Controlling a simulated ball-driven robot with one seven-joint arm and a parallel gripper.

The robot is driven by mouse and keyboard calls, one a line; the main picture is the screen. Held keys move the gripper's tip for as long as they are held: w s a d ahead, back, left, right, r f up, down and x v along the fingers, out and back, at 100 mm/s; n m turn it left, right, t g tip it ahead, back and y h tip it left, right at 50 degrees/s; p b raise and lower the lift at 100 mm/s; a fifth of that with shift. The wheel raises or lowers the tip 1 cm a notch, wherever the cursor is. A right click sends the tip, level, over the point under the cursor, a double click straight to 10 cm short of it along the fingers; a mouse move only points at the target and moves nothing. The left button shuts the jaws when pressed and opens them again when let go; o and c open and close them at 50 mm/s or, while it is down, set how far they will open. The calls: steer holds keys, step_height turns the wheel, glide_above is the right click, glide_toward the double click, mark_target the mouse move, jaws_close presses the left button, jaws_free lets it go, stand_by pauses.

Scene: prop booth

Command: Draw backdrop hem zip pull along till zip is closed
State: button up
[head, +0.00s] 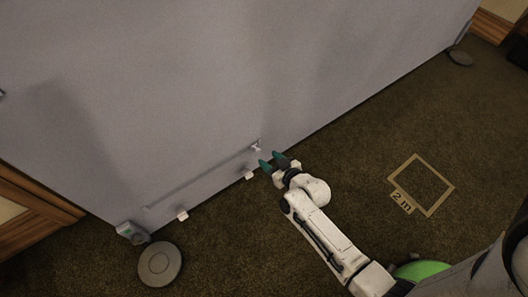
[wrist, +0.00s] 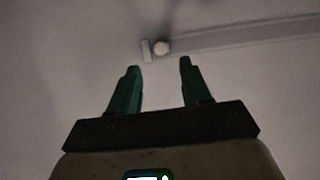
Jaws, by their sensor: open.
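The grey backdrop (head: 230,70) hangs across the head view. A zip strip (head: 200,180) runs along its lower part, slanting up from lower left to right. The small pale zip pull (head: 256,147) sits at the strip's right end. My gripper (head: 270,161) is open with teal fingers, just below and right of the pull. In the wrist view the open fingers (wrist: 157,68) point toward the knob, which lies beyond the tips and is not between them.
Two small white tabs (head: 182,215) (head: 249,175) sit at the backdrop's bottom edge. A taped square marked "2 m" (head: 421,184) lies on the open brown carpet.

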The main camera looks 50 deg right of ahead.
steer(key=p+v, duration=0.1)
steer(key=v, duration=0.4)
steer(key=shift+w+a, duration=0.1)
stand_by(0.5)
steer(key=s+a+r+n+g+y, duration=0.1)
steer(key=s+a+r+g+y, duration=0.1)
steer(key=s+a+r+g, duration=0.4)
steer(key=s+a+r+n+g+y, duration=0.1)
steer(key=s+a+r+n+g, duration=0.1)
steer(key=s+a+r+g, duration=0.45)
step_height(320, 180, up, 31)
steer(key=s+d+p, duration=0.1)
steer(key=s+p, duration=0.1)
steer(key=p, duration=3.2)
steer(key=shift+s+d+t, duration=0.2)
steer(key=shift+d+t, duration=0.15)
steer(key=shift+d, duration=0.05)
